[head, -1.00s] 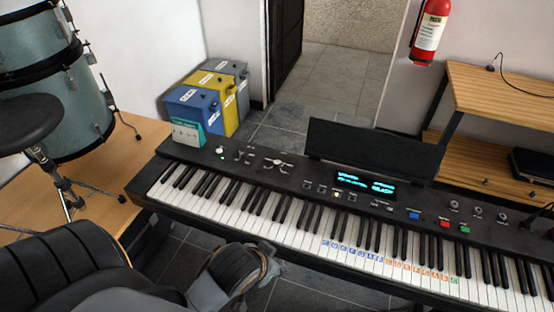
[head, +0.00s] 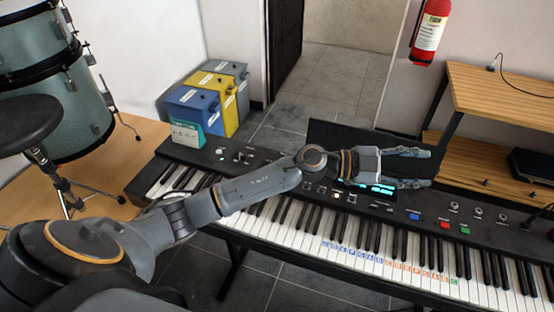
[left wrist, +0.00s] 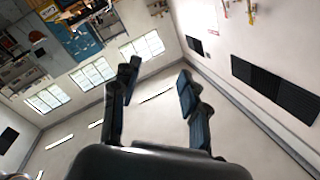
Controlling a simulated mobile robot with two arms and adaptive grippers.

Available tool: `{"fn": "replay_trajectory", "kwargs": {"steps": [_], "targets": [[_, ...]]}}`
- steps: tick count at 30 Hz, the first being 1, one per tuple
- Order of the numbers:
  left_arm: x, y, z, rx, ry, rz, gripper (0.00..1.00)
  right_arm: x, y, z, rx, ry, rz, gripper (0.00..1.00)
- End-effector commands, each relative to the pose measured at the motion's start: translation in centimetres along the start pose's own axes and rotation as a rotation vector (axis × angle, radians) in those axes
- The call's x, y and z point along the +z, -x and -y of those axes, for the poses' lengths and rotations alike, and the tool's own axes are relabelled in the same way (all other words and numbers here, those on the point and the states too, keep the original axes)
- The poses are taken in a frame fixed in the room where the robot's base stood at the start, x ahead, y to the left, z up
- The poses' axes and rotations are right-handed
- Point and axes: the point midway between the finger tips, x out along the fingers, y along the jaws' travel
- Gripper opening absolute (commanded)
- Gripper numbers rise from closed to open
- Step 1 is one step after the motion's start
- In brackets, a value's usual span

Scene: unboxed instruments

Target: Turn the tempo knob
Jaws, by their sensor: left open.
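The black keyboard (head: 262,213) runs across the head view with its control panel along the back. Several small round knobs (head: 478,211) sit at the panel's right end, and I cannot read which one is the tempo knob. My left gripper (head: 429,168) is open and empty above the panel, left of these knobs, pointing right. It covers part of the lit display (head: 378,189). In the left wrist view its two fingers (left wrist: 158,75) are spread with nothing between them. My right gripper is not in view.
Red, green and blue buttons (head: 414,215) lie left of the knobs. A black music stand (head: 340,140) rises behind the panel. A wooden shelf (head: 500,95) stands at the right. Drums (head: 70,95) and a stool (head: 28,124) are at the left.

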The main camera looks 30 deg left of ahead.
Motion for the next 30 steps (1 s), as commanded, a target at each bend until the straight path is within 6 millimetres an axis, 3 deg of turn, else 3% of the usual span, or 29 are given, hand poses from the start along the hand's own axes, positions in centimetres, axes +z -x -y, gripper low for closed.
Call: {"fn": "replay_trajectory", "kwargs": {"steps": [2, 5, 8, 10, 12, 15, 18, 22, 30], "targets": [[2.6, 0.7, -0.4, 0.194, -0.042, 0.09, 0.44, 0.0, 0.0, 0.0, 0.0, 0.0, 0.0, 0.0], [6.9, 3.7, -0.4, 0.423, -0.046, 0.276, 0.44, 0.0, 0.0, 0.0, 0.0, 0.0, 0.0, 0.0], [11.4, 9.0, 1.4, 0.602, -0.007, 0.539, 0.44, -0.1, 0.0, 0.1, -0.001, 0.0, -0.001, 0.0], [13.8, 13.7, 3.6, 0.682, 0.044, 0.746, 0.44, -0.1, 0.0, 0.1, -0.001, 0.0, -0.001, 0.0], [15.2, 18.6, 6.0, 0.726, 0.109, 0.948, 0.44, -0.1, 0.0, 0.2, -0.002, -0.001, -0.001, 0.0], [15.8, 24.6, 8.9, 0.743, 0.204, 1.188, 0.44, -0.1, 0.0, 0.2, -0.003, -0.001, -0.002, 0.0], [15.5, 28.7, 10.8, 0.735, 0.28, 1.348, 0.44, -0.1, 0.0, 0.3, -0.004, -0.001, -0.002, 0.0], [15.2, 30.9, 11.7, 0.727, 0.326, 1.435, 0.44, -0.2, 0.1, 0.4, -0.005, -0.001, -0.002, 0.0], [17.9, 31.1, 9.4, 0.731, 0.332, 1.44, 0.44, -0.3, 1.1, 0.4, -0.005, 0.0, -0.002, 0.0]]}}
